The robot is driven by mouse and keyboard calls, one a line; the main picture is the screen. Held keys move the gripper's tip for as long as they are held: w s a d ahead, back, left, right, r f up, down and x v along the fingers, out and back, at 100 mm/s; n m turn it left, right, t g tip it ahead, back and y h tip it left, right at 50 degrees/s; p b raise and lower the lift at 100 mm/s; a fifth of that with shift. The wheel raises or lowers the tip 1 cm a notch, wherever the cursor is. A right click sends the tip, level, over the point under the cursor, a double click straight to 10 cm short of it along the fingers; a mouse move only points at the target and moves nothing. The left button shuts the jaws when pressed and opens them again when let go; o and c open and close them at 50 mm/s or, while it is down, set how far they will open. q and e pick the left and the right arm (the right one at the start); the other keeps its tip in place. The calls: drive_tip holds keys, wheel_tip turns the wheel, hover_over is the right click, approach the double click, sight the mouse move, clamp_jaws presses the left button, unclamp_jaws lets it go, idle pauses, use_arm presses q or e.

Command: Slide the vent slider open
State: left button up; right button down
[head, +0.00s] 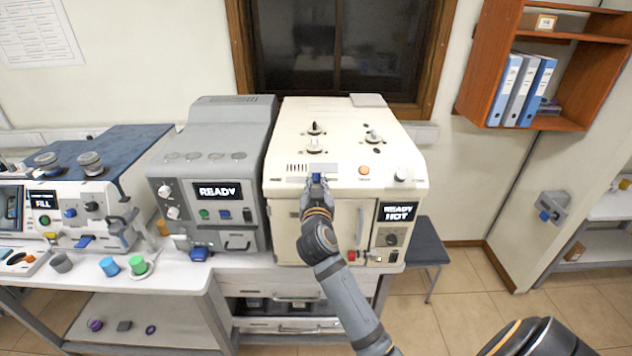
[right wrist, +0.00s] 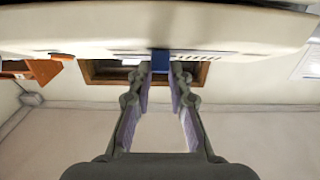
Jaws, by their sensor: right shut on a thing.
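The vent slider is a small blue knob (head: 317,178) on the upper front edge of the cream machine (head: 290,215), just right of a row of dark vent slots (head: 297,168). My right gripper (head: 317,190) reaches up to it from below and is shut on it. In the right wrist view the blue knob (right wrist: 161,62) sits between the two fingertips (right wrist: 161,75), under the machine's edge. The fingers hide part of the knob in the head view. My left gripper is not in view.
A grey machine with a "READY" display (head: 217,190) stands close on the left. An orange button (head: 364,170) and a white knob (head: 402,174) are on the cream panel to the right. A dark stool (head: 427,243) stands right of the bench.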

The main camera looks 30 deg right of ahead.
drive_tip(key=c, duration=1.4)
unclamp_jaws()
drive_tip(key=shift+d+f, duration=0.1)
drive_tip(key=shift+d, duration=0.05)
drive_tip(key=shift+o, duration=0.9)
drive_tip(key=shift+d, duration=0.25)
drive_tip(key=shift+s, duration=0.1)
drive_tip(key=shift+s+a, duration=0.2)
drive_tip(key=shift+a, duration=0.1)
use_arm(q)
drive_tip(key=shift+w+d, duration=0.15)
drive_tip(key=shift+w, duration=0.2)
use_arm(e)
drive_tip(key=v, duration=0.6)
drive_tip(key=shift+s+a, duration=0.15)
drive_tip(key=shift+s, duration=0.2)
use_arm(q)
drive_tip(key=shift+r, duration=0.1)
use_arm(e)
drive_tip(key=shift+f, duration=0.1)
